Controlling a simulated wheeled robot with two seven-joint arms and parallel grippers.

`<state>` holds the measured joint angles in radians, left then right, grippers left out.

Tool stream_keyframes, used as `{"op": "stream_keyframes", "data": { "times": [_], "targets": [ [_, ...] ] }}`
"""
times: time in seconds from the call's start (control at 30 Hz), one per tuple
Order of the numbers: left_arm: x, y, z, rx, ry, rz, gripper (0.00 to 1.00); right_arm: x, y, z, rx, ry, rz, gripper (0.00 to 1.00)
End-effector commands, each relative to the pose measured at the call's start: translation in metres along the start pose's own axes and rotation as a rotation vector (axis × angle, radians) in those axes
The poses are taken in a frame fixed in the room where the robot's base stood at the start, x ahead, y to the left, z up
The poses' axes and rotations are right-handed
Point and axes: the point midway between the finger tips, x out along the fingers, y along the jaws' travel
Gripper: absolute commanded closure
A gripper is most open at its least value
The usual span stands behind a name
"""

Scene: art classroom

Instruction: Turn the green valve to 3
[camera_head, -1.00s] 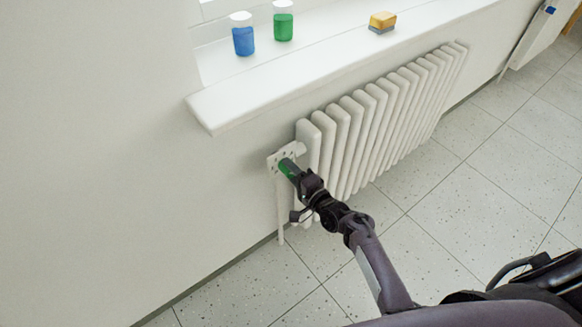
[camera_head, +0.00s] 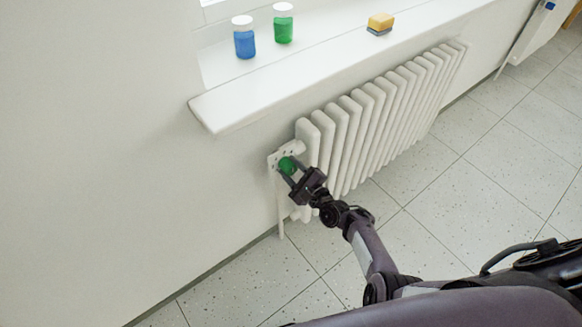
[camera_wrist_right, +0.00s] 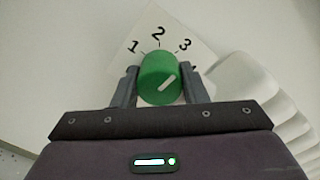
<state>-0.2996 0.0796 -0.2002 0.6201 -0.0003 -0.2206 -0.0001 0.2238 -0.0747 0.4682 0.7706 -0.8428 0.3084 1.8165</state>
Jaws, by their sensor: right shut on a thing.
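The green valve (camera_head: 286,165) is a round knob at the left end of the white radiator, in front of a pale dial plate (camera_head: 273,160). The plate (camera_wrist_right: 140,62) carries 1, 2 and 3 from left to right above the knob. My right gripper (camera_wrist_right: 160,88) is shut on the knob, one finger on each side. It also shows in the head view (camera_head: 289,172). My left gripper is not in view.
The white radiator (camera_head: 365,125) runs right from the valve, below a window sill (camera_head: 310,70). The tiled floor (camera_head: 460,190) is clear.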

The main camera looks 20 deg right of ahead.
Motion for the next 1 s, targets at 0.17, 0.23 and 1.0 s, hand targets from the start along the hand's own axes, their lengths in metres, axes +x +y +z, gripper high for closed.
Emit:
{"op": "stream_keyframes", "data": {
  "times": [0.17, 0.23, 1.0],
  "targets": [
    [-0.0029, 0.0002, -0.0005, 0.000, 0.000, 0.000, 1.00, -0.0003, 0.0000, -0.0005, 0.081, 0.001, 0.001, 0.83],
    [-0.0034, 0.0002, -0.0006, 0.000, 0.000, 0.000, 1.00, -0.0004, 0.0002, -0.0008, 0.102, 0.001, 0.001, 0.83],
    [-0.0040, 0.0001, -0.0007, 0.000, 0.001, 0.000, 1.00, -0.0004, 0.0003, -0.0008, 0.138, -0.001, 0.001, 0.40]
  ]
}}
